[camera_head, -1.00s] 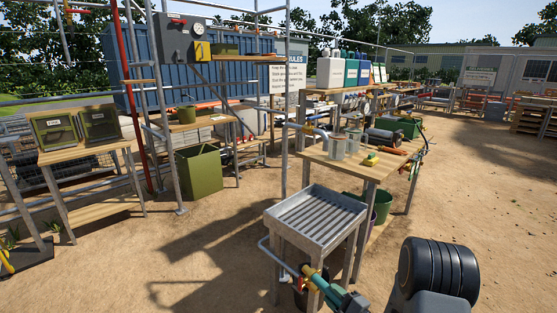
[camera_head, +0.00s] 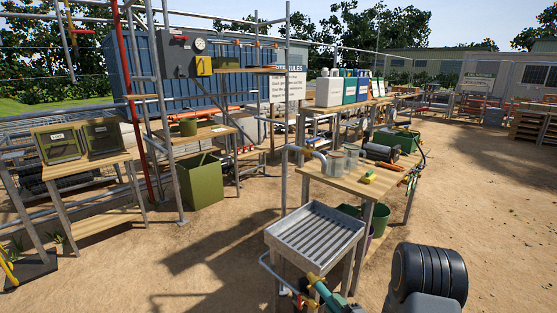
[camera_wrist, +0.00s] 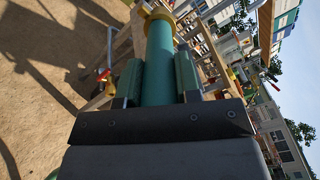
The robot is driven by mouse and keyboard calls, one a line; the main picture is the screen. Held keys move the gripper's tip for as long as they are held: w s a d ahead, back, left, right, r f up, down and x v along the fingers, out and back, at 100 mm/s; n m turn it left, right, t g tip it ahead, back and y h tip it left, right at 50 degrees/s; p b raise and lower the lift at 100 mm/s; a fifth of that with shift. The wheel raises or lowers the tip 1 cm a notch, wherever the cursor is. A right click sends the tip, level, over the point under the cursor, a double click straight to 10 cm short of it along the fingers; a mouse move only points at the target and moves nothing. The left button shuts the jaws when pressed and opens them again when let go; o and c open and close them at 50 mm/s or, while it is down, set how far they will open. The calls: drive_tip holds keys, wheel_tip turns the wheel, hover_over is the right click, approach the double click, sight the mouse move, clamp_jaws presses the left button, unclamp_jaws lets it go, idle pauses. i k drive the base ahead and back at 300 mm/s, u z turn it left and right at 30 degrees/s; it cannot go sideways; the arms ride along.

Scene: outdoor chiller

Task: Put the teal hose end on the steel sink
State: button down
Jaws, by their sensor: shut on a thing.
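The steel sink (camera_head: 318,236) is a shallow ribbed tray on legs, low in the middle of the head view. It looks empty. The teal hose end (camera_wrist: 159,62) is a teal tube with a yellow-brass collar at its far end. My gripper (camera_wrist: 158,78) is shut on it, with one finger on each side. In the head view the hose end (camera_head: 326,293) is tilted at the sink's front right side, near a front leg. It is not resting in the tray. My gripper is mostly cut off at the bottom edge there.
A wooden table (camera_head: 345,182) with clear jugs (camera_head: 343,160) and a yellow sponge (camera_head: 369,176) stands just behind the sink. A bent metal pipe (camera_head: 265,268) runs at the sink's left side. Green buckets (camera_head: 378,215) stand under the table. Bare sandy ground lies left and right.

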sight(305, 244)
drive_tip(key=u, duration=0.4)
drive_tip(key=i, duration=1.7)
drive_tip(key=z, duration=0.3)
